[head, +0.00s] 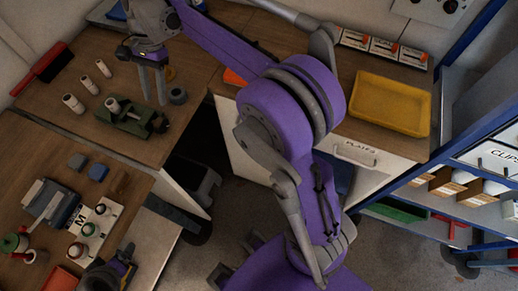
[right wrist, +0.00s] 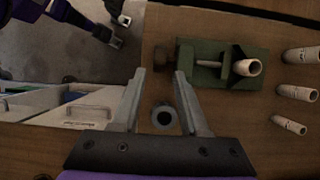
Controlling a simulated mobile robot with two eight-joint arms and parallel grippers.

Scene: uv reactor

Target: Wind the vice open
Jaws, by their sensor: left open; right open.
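The green vice (head: 133,117) lies on the wooden bench at the left; it also shows in the right wrist view (right wrist: 213,76). A white cylinder (right wrist: 248,68) stands at its far end, by the dark jaw plate; whether it is clamped I cannot tell. The vice's dark knob (right wrist: 163,62) is at the opposite end. My right gripper (head: 154,101) is open and points down by that knob end. In the right wrist view its fingertips (right wrist: 159,74) lie to either side of the knob, apart from it. My left gripper (head: 127,258) is open at the lower left.
A grey ring (head: 178,95) lies beside the vice. Three white tubes (head: 90,85) stand behind it. A yellow tray (head: 391,103) is at right.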

